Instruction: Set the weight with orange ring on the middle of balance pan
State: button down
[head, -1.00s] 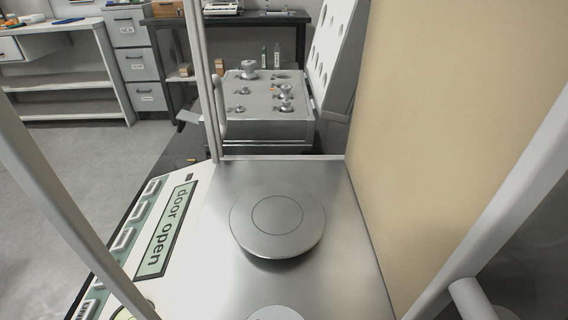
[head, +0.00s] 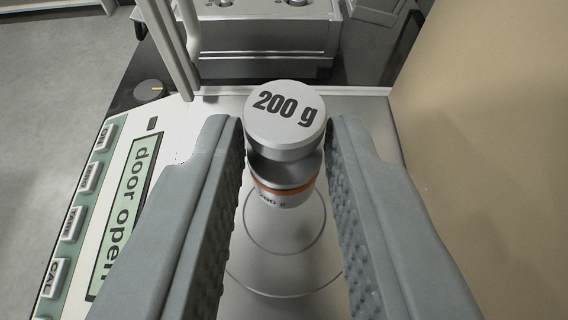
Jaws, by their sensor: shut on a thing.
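The weight with the orange ring (head: 284,187) is a silver knobbed cylinder marked "200 g" on top. It stands upright between the two grey ribbed fingers of my gripper (head: 286,150), which is shut on it. The fingers cover the pan's left and right sides.
The balance's display (head: 124,215) reads "door open", with a column of buttons on its left. A tan panel (head: 490,150) rises close on the right. A slim upright frame post (head: 180,50) stands at the left. A metal weight box (head: 265,35) is behind the balance.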

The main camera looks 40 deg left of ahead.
aim_at(285, 202)
jog(key=shift+d+f, duration=0.1)
jog(key=shift+f, duration=1.35)
jog(key=shift+f, duration=0.15)
jog(key=c, duration=1.2)
grip_release()
jog(key=shift+s+d+r, duration=0.2)
jog(key=v, duration=1.1)
jog(key=shift+s+d+r, duration=0.15)
